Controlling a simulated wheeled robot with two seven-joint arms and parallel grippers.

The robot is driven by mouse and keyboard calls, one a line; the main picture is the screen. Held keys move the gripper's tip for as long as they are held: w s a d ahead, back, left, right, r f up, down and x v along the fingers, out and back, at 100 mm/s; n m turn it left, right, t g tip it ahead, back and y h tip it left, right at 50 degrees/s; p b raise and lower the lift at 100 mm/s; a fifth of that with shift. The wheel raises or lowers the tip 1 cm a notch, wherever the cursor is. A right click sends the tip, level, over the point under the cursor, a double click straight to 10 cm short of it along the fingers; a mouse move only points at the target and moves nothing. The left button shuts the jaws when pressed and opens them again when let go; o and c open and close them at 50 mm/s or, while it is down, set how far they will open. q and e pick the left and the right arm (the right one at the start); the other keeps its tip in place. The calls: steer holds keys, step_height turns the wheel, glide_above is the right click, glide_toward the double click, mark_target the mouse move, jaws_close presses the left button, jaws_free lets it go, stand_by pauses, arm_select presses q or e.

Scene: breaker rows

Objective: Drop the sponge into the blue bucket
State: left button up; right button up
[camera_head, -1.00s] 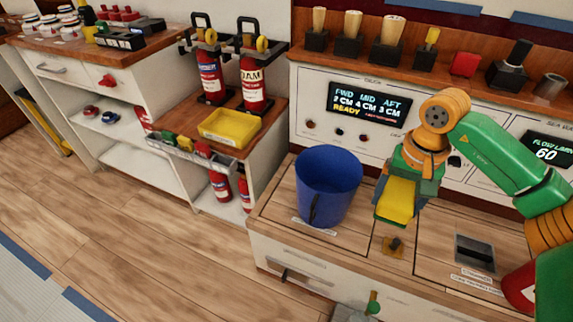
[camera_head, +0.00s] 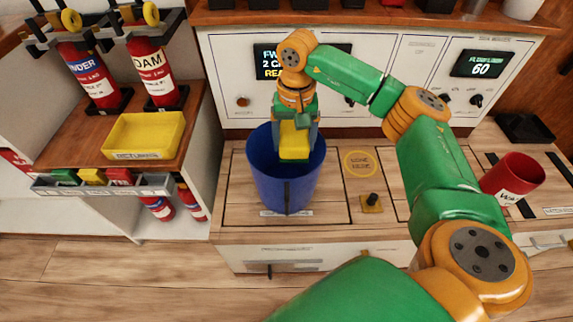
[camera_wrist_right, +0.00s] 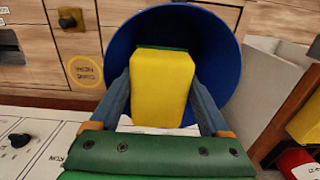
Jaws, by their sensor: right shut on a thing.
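The blue bucket (camera_head: 285,183) stands upright on the wooden counter, in the middle of the head view. My right gripper (camera_head: 295,145) is over the bucket's mouth, pointing down, and is shut on the sponge (camera_head: 294,139), a yellow block with a green layer at its end. In the right wrist view, the sponge (camera_wrist_right: 162,85) sits between the two fingers of the gripper (camera_wrist_right: 160,90), with the blue bucket wall (camera_wrist_right: 222,50) around it. I cannot tell exactly how deep the sponge is in the bucket. My left gripper is not in view.
A round marked spot (camera_head: 362,163) and a small knob (camera_head: 372,200) lie right of the bucket. A yellow tray (camera_head: 145,136) and fire extinguishers (camera_head: 152,70) are at left. A control panel (camera_head: 425,70) rises behind the bucket.

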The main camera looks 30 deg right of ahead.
steer(key=shift+f, duration=0.55)
steer(key=shift+r, duration=0.1)
steer(key=o, duration=1.2)
steer(key=shift+c, duration=0.2)
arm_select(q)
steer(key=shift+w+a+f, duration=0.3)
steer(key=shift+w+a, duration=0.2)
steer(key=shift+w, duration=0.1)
arm_select(e)
steer(key=shift+r, duration=0.1)
step_height(320, 180, up, 6)
steer(key=shift+r+p, duration=0.1)
steer(key=shift+p, duration=0.7)
steer(key=shift+r, duration=0.45)
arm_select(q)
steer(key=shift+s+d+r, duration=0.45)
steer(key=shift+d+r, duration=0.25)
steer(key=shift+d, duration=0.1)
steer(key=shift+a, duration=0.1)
